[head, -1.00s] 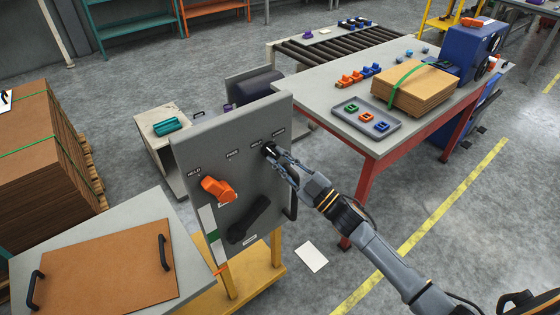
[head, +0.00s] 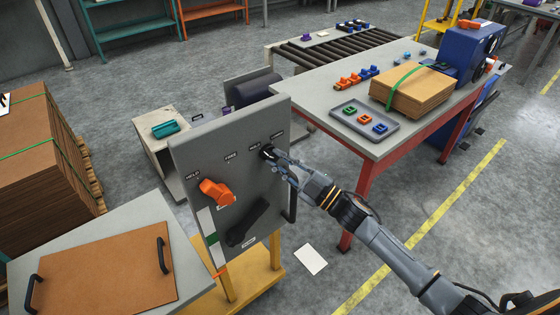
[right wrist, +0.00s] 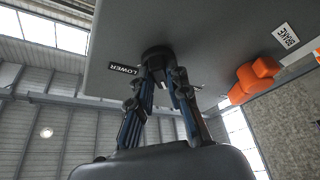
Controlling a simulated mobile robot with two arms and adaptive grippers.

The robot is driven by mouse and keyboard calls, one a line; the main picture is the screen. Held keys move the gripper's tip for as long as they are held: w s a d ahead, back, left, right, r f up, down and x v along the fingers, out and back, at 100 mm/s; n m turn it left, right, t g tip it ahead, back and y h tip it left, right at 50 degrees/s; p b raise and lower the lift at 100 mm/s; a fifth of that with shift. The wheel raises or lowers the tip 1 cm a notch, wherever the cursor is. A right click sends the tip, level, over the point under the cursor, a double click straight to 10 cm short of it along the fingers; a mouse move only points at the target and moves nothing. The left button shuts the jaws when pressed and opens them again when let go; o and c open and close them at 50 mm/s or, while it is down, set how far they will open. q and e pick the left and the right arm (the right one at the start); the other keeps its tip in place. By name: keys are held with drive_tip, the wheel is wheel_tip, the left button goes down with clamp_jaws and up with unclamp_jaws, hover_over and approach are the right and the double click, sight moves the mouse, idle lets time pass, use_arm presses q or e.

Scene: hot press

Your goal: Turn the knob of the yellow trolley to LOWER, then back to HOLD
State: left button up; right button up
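The yellow trolley has a yellow base (head: 262,284) and an upright grey panel (head: 188,150). A small black knob (head: 267,151) sits near the panel's upper right, below the HOLD and LOWER labels; it also shows in the right wrist view (right wrist: 157,51). My right gripper (head: 277,158) is at this knob. In the right wrist view its two fingers (right wrist: 162,76) close in on the knob from both sides and appear to grip it. The LOWER label (right wrist: 123,69) is beside the knob there. The fingers partly hide the knob, so its pointing direction is unclear. My left gripper is out of view.
An orange brake knob (head: 216,192) and a black lever (head: 245,222) are on the same panel. A side handle (head: 292,203) stands close below my right gripper. A red-legged table (head: 330,97) with a tray (head: 392,129) is behind. Floor at right is clear.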

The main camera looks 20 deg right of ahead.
drive_tip(key=o, duration=0.4)
drive_tip(key=shift+o, duration=0.2)
drive_tip(key=v, duration=1.2)
drive_tip(key=shift+d+f, duration=0.1)
